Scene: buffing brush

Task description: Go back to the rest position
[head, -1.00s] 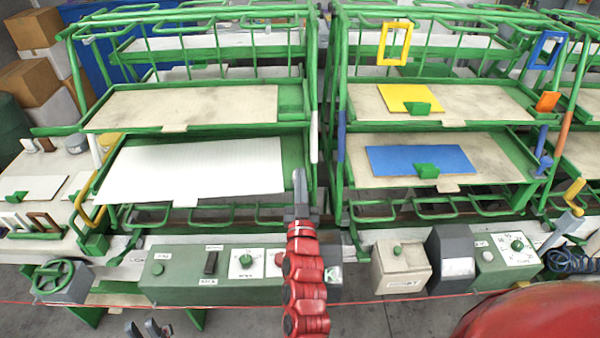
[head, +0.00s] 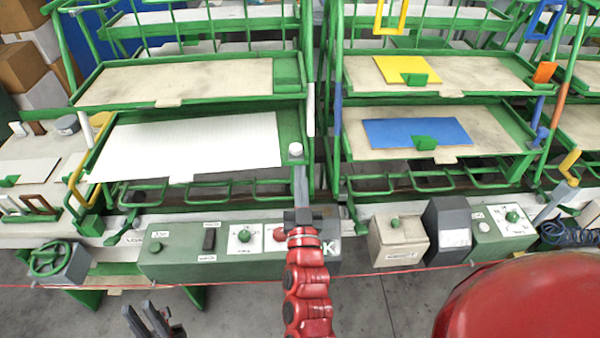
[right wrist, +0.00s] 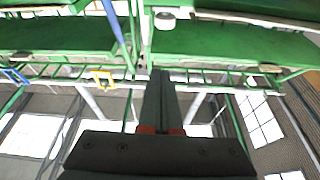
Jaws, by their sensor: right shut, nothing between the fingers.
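My right gripper (head: 300,172), on the red arm, points up and away in front of the left rack. Its fingers are together with nothing between them. The tips are just below a round white knob (head: 295,149) at the rack's lower right corner; I cannot tell whether they touch. The right wrist view also shows the shut fingers (right wrist: 161,75), with the knob (right wrist: 165,18) beyond them. My left gripper (head: 140,308) is low at the left, over the floor, with its dark fingers apart and nothing seen between them.
A green control box (head: 225,250) with a switch and dials lies behind my right arm. A green handwheel (head: 48,260) is at the left. A grey-beige box (head: 398,241) stands to the right. Green racks with white, yellow and blue sheets fill the back. Floor shows at the front.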

